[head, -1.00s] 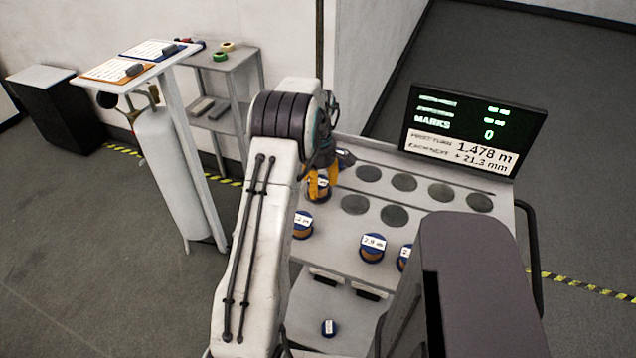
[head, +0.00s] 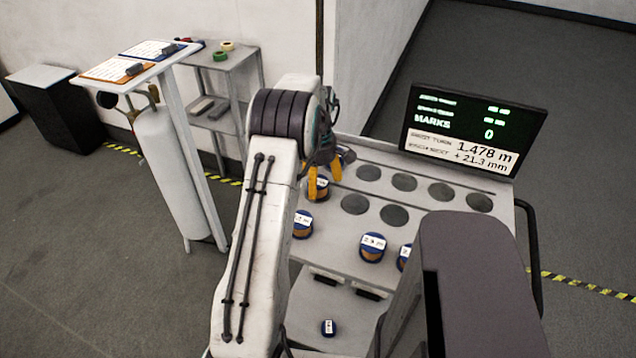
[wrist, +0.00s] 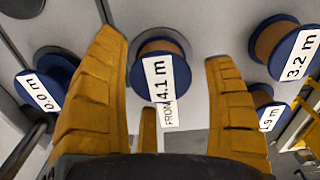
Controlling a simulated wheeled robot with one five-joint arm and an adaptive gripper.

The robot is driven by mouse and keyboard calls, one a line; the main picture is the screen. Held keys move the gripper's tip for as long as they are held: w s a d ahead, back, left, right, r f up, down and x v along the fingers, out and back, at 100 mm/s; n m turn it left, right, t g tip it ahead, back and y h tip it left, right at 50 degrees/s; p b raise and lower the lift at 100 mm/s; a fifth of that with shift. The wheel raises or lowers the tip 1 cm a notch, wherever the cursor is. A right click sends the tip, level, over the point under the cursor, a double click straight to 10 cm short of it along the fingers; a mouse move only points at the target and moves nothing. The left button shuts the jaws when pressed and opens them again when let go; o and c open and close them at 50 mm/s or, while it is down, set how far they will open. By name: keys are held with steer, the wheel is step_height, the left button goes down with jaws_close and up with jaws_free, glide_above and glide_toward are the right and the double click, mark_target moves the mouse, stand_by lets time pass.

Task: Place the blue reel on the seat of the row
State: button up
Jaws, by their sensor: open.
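A blue reel (head: 317,192) with a copper-coloured winding and a white label stands on the bench top, at the left end of the nearer row of dark round seats (head: 354,204). In the wrist view the reel (wrist: 148,80) reads "FROM 4.1 m", and a dark disc edge shows around its base. My gripper (head: 323,184) has its yellow fingers open on either side of this reel. In the wrist view the fingers of my gripper (wrist: 166,58) are apart from it, with a gap on both sides.
Other blue reels stand close by: one labelled 0.0 m (wrist: 45,75), one 3.2 m (wrist: 285,48) and a partly hidden one (wrist: 268,108). A 2.9 m reel (head: 372,247) stands near the bench front. A display (head: 474,130) rises behind the bench. Several seats at the back are empty.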

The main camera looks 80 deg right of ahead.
mark_target(318, 181)
step_height(318, 181, up, 11)
steer(key=shift+p, duration=0.35)
steer(key=shift+w+r, duration=0.1)
steer(key=shift+r, duration=0.05)
steer(key=w+a+r, duration=0.3)
steer(key=w+a, duration=0.1)
steer(key=w, duration=0.4)
steer(key=w+a+r, duration=0.2)
steer(key=w+a, duration=0.2)
steer(key=w, duration=0.5)
steer(key=w+a+r+t+h, duration=0.1)
steer(key=w+a+r, duration=0.1)
steer(key=w+a, duration=0.35)
steer(key=w+a+r, duration=0.1)
steer(key=w+a, duration=0.2)
steer(key=a, duration=0.5)
steer(key=w+a+n+t, duration=0.1)
steer(key=w+a+t, duration=0.1)
steer(key=a, duration=1.6)
steer(key=s+a+f+y, duration=0.1)
steer(key=s+a+f, duration=0.2)
steer(key=s+a, duration=0.4)
steer(key=a, duration=0.4)
steer(key=shift+s+a+f+t, duration=0.3)
steer(key=shift+a+f, duration=0.05)
steer(key=shift+f, duration=0.05)
steer(key=shift+d, duration=0.15)
